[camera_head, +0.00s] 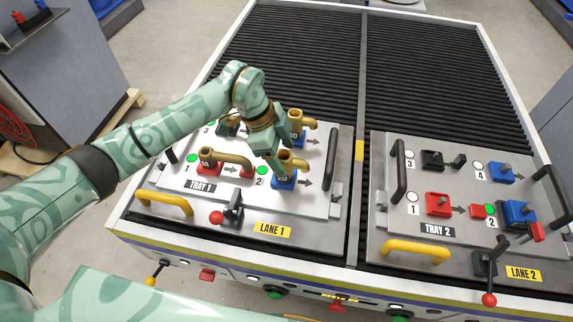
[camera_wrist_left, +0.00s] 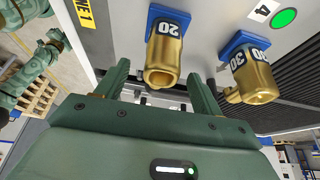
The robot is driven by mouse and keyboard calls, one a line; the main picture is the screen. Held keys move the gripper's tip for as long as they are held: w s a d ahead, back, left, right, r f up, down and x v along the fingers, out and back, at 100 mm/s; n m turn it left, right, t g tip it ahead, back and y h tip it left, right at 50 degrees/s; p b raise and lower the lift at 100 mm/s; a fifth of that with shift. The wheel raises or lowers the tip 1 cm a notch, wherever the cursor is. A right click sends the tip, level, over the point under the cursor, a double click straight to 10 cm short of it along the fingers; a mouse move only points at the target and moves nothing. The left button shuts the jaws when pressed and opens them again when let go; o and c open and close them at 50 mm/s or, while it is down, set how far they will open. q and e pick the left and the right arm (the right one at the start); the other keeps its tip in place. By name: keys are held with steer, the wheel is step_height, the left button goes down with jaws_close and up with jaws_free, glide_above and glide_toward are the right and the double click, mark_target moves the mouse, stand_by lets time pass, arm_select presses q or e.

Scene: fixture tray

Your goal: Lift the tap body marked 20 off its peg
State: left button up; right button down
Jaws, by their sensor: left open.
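The tap body marked 20 (camera_head: 288,163) is brass-coloured and stands on a blue base at spot 2 of tray 1 (camera_head: 240,203). In the left wrist view, the same tap body (camera_wrist_left: 165,52) shows its number and its round open end. My left gripper (camera_head: 279,145) is open close beside it in the head view. In the left wrist view, the two fingers of the left gripper (camera_wrist_left: 158,72) stand on either side of the tap body's near end, with gaps visible. The peg is hidden. My right gripper is not in view.
Another brass tap body marked 30 (camera_wrist_left: 250,78) stands close by on a blue base. A brass tap body on a red base (camera_head: 225,158) stands at spot 1. Tray 2 (camera_head: 440,246) with red, black and blue fixtures is at the right. Yellow handle (camera_head: 165,201) rises at tray 1's front.

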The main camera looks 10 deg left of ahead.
arm_select(q)
steer(key=x, duration=0.4)
steer(key=shift+a, duration=0.15)
steer(key=c, duration=1.5)
steer(key=shift+w+r, duration=0.1)
jaws_close()
steer(key=shift+r, duration=0.55)
step_height(320, 180, up, 3)
steer(key=shift+f, duration=0.2)
steer(key=s+d+r+p, duration=0.1)
steer(key=s+d+r, duration=0.2)
steer(key=s+r, duration=0.6)
steer(key=s, duration=0.4)
steer(key=shift+s+r+p, duration=0.15)
steer(key=shift+s+p, duration=0.25)
